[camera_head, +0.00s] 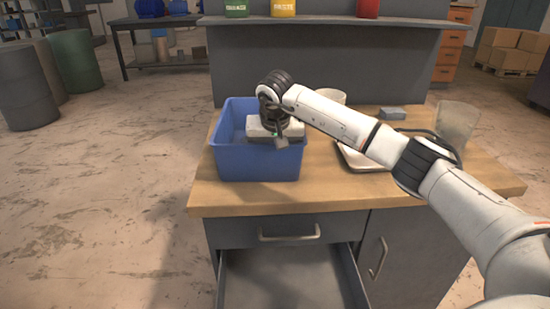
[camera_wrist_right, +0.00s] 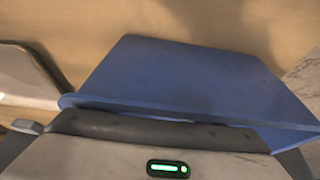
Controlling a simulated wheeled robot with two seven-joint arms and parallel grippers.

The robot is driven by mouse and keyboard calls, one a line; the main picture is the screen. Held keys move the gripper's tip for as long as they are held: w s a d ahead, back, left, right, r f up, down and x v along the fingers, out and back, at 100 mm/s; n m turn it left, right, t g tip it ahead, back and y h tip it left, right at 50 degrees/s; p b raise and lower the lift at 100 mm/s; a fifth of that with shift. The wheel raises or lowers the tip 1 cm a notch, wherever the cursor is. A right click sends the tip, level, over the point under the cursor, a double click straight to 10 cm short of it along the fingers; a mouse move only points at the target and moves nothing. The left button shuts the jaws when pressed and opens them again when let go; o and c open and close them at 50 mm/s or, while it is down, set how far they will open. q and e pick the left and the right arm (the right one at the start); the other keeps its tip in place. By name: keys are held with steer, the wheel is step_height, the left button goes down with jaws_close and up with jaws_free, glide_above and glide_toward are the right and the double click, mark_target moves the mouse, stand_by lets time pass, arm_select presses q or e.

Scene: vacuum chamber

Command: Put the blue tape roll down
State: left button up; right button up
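My right gripper (camera_head: 274,130) is low over the blue bin (camera_head: 258,166), inside its rim in the head view. Its wide pale body hides part of the bin's inside, and its fingertips are hidden, so I cannot tell if it is open or shut or holds anything. In the right wrist view, the gripper's body with a green light fills the bottom, and a blue wall of the bin (camera_wrist_right: 190,85) lies just beyond it. I cannot make out a blue tape roll in either view. My left gripper is not in view.
The bin stands at the left of the wooden table (camera_head: 330,192). A pale tray (camera_head: 362,162), a clear container (camera_head: 457,122), a white round container (camera_head: 331,96) and a grey block (camera_head: 392,113) are to its right. An open drawer (camera_head: 290,280) juts out below.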

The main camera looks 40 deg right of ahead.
steer(key=shift+r, duration=0.35)
steer(key=v, duration=1.1)
steer(key=shift+s+r, duration=0.2)
steer(key=shift+r, duration=0.1)
steer(key=shift+a, duration=0.1)
